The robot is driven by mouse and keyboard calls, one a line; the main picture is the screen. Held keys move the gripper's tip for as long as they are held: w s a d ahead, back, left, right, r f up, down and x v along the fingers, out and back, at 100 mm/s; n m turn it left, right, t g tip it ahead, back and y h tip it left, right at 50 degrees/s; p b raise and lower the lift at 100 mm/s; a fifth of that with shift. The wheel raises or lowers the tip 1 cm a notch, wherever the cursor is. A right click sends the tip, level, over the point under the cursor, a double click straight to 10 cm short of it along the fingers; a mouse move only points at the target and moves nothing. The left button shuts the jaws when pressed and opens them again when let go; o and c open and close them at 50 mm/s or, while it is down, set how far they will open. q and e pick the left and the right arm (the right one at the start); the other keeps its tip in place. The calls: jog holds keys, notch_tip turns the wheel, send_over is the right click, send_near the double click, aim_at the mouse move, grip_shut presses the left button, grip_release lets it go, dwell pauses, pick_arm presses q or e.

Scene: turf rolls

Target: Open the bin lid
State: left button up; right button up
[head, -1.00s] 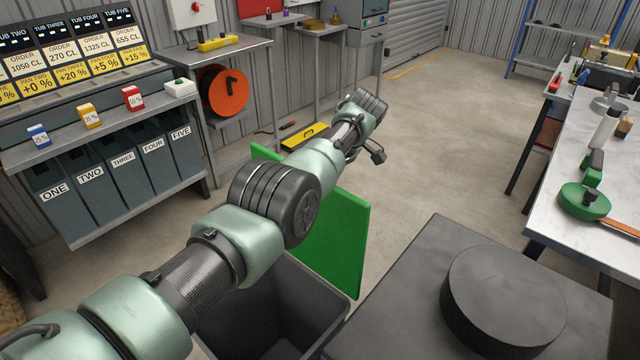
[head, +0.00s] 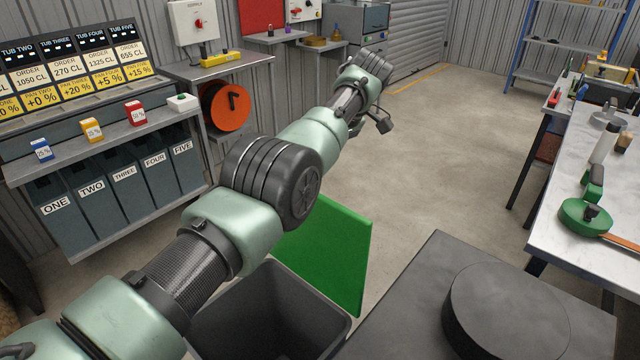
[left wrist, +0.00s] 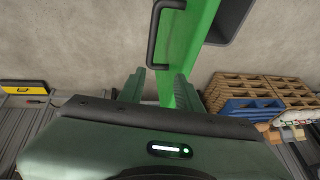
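The bin (head: 275,310) is a dark grey, open-topped box at the bottom middle of the head view, partly behind my left arm. Its green lid (head: 335,250) is swung off the opening and stands tilted at the bin's far side; the arm hides its left part. In the left wrist view the green lid (left wrist: 200,25) shows at the top with a black handle (left wrist: 155,35). My left gripper (left wrist: 158,88) has its two fingers apart, with a strip of green between or just behind them; contact cannot be told. My right gripper is out of view.
A dark platform with a round black slab (head: 505,312) stands right of the bin. A marble-topped bench (head: 590,190) is at the right. Numbered tubs (head: 120,185) stand under a shelf at the left. The concrete floor beyond the lid is clear.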

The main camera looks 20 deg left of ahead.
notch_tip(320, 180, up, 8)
jog(key=p, duration=0.7)
jog(key=shift+p, duration=0.4)
